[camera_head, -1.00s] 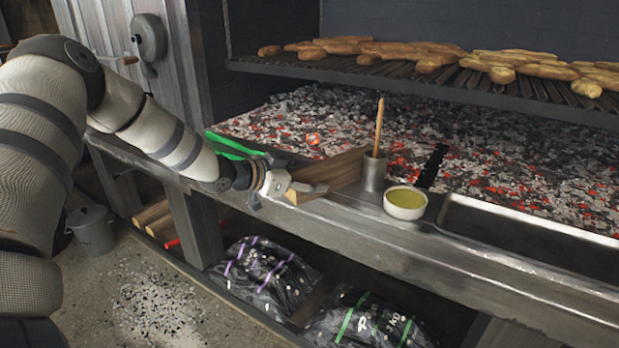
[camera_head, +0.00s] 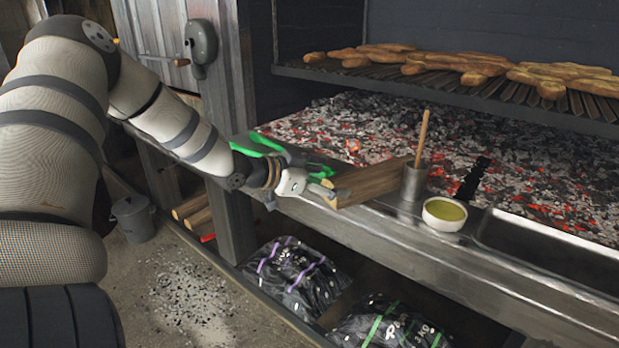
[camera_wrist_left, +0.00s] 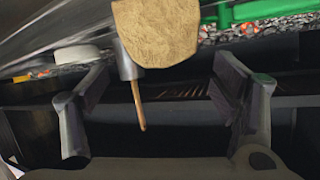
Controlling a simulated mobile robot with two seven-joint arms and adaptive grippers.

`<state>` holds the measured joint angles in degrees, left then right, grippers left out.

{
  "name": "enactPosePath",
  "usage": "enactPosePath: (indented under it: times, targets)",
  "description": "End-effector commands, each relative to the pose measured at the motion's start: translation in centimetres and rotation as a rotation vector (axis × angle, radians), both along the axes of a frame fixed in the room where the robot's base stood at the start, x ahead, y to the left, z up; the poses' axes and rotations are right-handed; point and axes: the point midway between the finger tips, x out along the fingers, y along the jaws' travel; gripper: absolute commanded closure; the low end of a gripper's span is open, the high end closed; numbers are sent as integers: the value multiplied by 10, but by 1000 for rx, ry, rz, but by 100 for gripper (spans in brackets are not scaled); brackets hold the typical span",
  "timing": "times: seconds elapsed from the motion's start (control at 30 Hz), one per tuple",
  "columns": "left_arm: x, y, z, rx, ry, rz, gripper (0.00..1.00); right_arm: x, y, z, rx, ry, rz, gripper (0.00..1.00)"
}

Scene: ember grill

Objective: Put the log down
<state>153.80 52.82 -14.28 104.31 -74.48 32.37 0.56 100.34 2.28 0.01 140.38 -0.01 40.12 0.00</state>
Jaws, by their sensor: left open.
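The log (camera_head: 378,182) is a brown split piece of wood lying on the metal front ledge of the grill, beside a metal cup. My left gripper (camera_head: 328,190) is at the log's left end in the head view. In the left wrist view the log's pale cut end (camera_wrist_left: 156,35) shows at the top, beyond the two spread fingers of the left gripper (camera_wrist_left: 160,100). Nothing is between those fingers. My right gripper is not in view.
The metal cup (camera_head: 413,183) with a wooden handle and a white bowl of yellow-green sauce (camera_head: 444,214) stand right of the log. A green-handled tool (camera_head: 262,143) lies behind my wrist. Glowing coals (camera_head: 350,125) fill the bed behind. Bread (camera_head: 470,68) lies on the rack above.

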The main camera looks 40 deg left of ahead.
Motion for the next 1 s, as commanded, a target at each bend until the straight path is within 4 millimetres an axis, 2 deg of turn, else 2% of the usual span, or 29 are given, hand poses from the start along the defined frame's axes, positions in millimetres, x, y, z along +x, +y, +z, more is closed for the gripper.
enactPosePath:
  times: [0.1, 0.23, 0.47, 0.57, 0.67, 0.77, 0.8, 0.87, 0.9, 0.97, 1.0]
  targets:
    - [-23, 6, 5, 1, 7, 0, 19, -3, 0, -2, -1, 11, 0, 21]
    - [-43, 10, 11, 3, 11, -2, 19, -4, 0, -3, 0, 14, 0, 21]
    - [-53, 13, 14, 0, 13, 0, 19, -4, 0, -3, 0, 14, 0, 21]
    - [-54, 4, 2, -13, 60, 9, 19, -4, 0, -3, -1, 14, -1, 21]
    - [-63, -28, -45, -55, 226, 51, 19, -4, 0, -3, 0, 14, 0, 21]
    - [-102, -82, -128, -101, 496, 126, 19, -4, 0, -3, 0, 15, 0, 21]
    - [-127, -102, -160, -109, 608, 161, 19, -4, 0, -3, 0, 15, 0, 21]
    - [-176, -130, -205, -106, 777, 214, 19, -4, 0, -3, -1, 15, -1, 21]
    - [-212, -146, -230, -96, 886, 249, 19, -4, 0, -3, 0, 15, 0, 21]
    - [-268, -165, -256, -69, 1032, 296, 19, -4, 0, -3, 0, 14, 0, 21]
    - [-303, -174, -268, -47, 1116, 324, 19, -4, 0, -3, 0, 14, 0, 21]
